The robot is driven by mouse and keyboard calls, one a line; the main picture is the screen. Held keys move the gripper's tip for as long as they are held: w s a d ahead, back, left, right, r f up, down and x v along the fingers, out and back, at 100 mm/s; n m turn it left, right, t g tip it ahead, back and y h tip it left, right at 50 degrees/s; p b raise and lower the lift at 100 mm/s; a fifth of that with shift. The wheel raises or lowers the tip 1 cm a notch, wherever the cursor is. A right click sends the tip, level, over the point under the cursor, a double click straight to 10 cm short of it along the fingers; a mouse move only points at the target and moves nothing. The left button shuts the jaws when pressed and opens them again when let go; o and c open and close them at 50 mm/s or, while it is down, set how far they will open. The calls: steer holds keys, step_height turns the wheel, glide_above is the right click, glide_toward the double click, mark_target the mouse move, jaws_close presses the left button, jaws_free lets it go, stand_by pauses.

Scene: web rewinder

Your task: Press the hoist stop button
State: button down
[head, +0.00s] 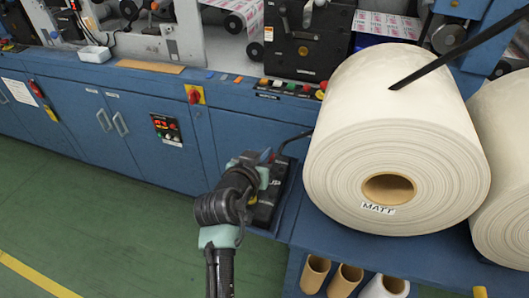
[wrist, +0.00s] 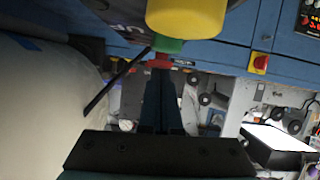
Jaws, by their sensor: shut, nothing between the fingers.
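My gripper is shut and empty; its dark fingers (wrist: 161,100) point up the wrist view. Their tips meet or overlap a small red button (wrist: 158,62); I cannot tell whether they touch it. A green button (wrist: 168,46) and a large yellow knob-like part (wrist: 188,14) sit just beyond the red one. In the head view, a black hoist control box (head: 266,207) lies at the left end of the blue shelf, partly hidden by my arm. My gripper (head: 268,160) is over it there, and its fingertips are hard to make out.
A large white roll marked MATT (head: 385,135) stands close to the right of the control box, with a black bar across its top. Another roll (head: 505,165) is beside it. A red-on-yellow switch (head: 194,95) is on the blue cabinet. The green floor at left is clear.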

steer(key=shift+f+b, duration=0.4)
steer(key=shift+f, duration=0.45)
steer(key=shift+r, duration=0.1)
steer(key=r+p, duration=0.2)
steer(key=r, duration=0.1)
steer(key=r+p, duration=0.2)
steer(key=shift+w, duration=0.35)
steer(key=f+v, duration=0.1)
steer(key=v, duration=0.8)
steer(key=shift+s+a+r, duration=0.2)
steer(key=shift+s+a, duration=0.05)
steer(key=shift+s, duration=0.25)
steer(key=shift+r, duration=0.1)
